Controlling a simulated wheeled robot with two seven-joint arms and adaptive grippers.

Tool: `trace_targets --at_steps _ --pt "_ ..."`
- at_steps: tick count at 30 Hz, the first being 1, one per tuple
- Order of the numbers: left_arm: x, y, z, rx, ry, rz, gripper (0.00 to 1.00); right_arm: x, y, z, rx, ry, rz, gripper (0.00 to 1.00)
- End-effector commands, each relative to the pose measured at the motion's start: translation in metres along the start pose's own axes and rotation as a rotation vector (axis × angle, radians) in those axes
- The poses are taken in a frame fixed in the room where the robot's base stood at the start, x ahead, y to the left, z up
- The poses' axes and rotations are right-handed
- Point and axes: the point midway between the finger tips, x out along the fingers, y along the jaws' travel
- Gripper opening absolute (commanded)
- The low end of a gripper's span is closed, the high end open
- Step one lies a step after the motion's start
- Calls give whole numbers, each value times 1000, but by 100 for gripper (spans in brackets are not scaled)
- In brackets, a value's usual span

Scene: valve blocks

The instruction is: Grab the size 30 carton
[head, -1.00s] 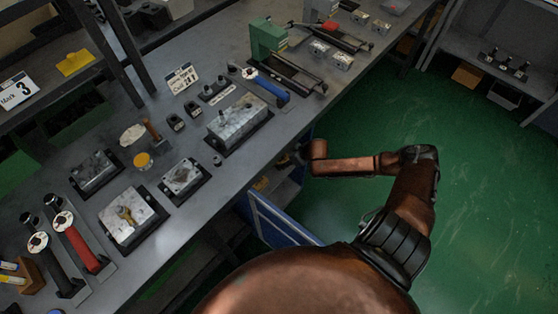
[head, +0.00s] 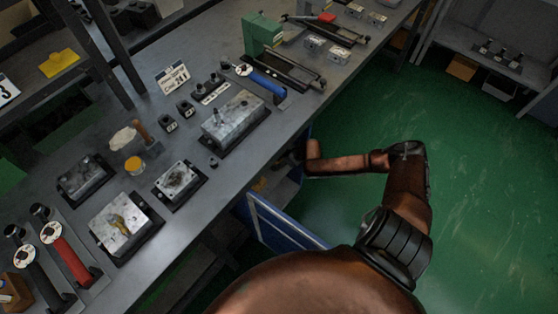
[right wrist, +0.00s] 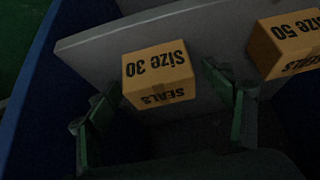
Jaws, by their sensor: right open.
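The size 30 carton (right wrist: 157,75), a small orange-yellow box with dark "Size 30" and "SEALS" lettering, sits on a grey shelf (right wrist: 200,35) in the right wrist view. Its lettering appears upside down. My right gripper (right wrist: 161,82) is open, with one dark green finger on either side of the carton in the picture. I cannot tell whether the fingers touch it. In the head view my right gripper (head: 291,160) is a dark shape at the bench's edge, by the blue cabinet. My left gripper is not in view.
A size 50 carton (right wrist: 288,42) stands close to the right finger on the same shelf. A blue panel (head: 285,222) stands open below the bench (head: 225,165). Metal valve blocks and tools cover the bench top. The green floor (head: 480,200) at right is clear.

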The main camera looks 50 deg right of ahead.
Motion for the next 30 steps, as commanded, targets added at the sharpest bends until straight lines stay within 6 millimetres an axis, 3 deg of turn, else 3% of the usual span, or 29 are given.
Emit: trace_targets --at_steps 3,23,30 --pt "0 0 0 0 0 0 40 0 0 0 0 0 0 74" --pt "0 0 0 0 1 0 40 0 0 0 0 0 0 28" --pt "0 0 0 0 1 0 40 -1 0 -1 -1 1 0 28"
